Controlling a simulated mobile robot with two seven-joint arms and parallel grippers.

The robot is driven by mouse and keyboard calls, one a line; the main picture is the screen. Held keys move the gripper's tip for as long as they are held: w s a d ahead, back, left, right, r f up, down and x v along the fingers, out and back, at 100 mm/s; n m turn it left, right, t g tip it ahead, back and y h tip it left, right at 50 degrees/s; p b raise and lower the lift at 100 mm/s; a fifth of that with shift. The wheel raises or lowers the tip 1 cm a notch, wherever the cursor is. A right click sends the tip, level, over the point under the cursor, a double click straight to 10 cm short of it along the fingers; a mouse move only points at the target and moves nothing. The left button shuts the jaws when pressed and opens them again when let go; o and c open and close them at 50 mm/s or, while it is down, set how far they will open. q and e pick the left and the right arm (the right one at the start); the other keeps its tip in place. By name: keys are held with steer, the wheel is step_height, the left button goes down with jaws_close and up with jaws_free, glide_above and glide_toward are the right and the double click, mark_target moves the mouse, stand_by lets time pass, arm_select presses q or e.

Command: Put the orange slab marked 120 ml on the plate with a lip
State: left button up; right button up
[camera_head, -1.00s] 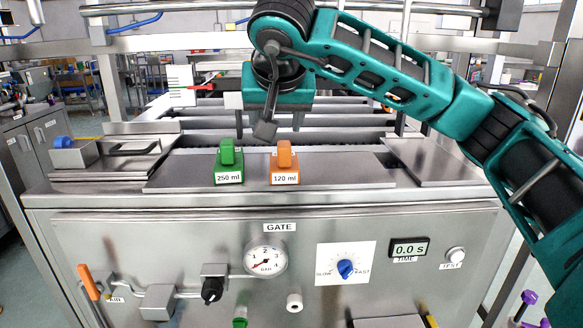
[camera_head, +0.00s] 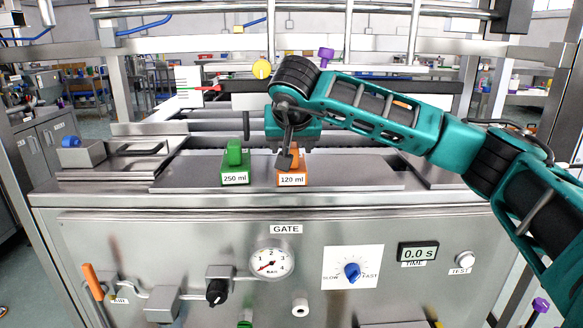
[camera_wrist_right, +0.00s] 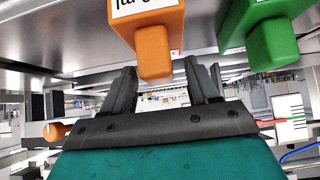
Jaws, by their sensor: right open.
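The orange slab marked 120 ml (camera_head: 291,180) stands upright with its grip on the steel top, to the right of the green slab marked 250 ml (camera_head: 235,177). My right gripper (camera_head: 292,150) is open at the orange slab's grip and partly hides it. In the right wrist view the orange grip (camera_wrist_right: 154,55) shows beyond the open fingers (camera_wrist_right: 165,75), near the gap between them; contact cannot be told. The green slab (camera_wrist_right: 268,40) is to the right there. I cannot tell which plate has the lip. My left gripper is not in view.
A steel plate with a handle (camera_head: 130,165) lies on the left of the top, beside a box with a blue knob (camera_head: 71,141). The front panel has a gauge (camera_head: 272,264), a blue dial (camera_head: 352,271) and a timer (camera_head: 418,252). Bare steel lies left of the green slab.

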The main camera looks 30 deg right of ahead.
steer(key=shift+w+d+f, duration=0.1)
steer(key=shift+w+f, duration=0.15)
steer(key=shift+c, duration=0.2)
jaws_close()
